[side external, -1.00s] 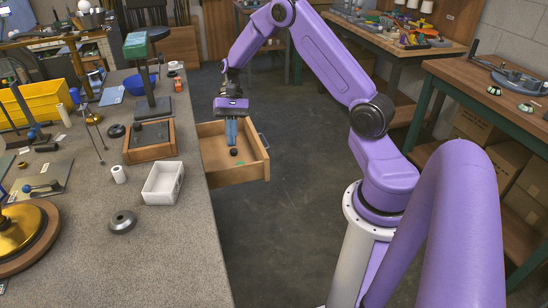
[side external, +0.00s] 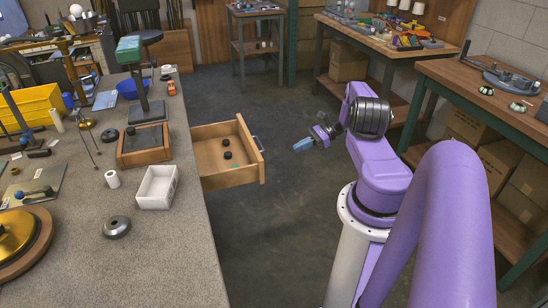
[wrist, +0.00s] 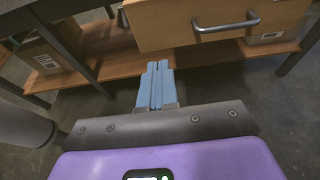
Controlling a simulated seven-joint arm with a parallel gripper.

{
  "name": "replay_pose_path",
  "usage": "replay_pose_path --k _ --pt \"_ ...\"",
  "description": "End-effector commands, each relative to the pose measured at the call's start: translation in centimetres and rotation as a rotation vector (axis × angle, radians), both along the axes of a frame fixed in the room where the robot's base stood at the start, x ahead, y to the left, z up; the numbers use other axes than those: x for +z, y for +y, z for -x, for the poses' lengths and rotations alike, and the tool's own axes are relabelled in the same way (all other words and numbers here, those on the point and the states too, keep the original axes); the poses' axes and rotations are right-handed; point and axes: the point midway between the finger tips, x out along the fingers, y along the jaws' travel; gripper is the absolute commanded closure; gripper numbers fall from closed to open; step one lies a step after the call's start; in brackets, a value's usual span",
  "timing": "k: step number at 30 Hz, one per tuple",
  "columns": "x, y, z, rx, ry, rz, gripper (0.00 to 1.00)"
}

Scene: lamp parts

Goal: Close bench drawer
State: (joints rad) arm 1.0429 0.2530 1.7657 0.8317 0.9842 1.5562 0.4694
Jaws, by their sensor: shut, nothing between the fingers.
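The wooden bench drawer (side external: 222,178) stands pulled out from the right side of the grey bench (side external: 160,262). Two small dark round parts (side external: 227,155) and a small green piece lie inside it. My gripper (side external: 299,146) is shut and empty, to the right of the drawer front and apart from it, with blue fingers pointing left. In the wrist view the gripper fingers (wrist: 158,72) are together, below and left of the drawer's metal handle (wrist: 226,26). The drawer front (wrist: 170,22) fills the top of that view.
A white box (side external: 158,188), a wooden tray with a dark block (side external: 145,145) and a grey disc (side external: 117,227) sit on the bench. Open floor (side external: 275,215) lies right of the drawer. Other workbenches (side external: 490,100) stand at the right and back.

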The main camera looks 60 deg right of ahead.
Motion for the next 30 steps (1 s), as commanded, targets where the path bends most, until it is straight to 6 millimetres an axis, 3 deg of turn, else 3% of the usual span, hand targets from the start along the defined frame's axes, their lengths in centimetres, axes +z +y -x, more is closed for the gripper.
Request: replay_pose_path --k 5,19,30 --pt "-0.5 1.1 -1.1 0.002 0.0 -0.002 1.0" --pt "-3.1 7.0 -6.8 0.004 0.002 -0.002 1.0" --pt "-3.0 9.4 -9.4 0.001 0.0 0.001 1.0"
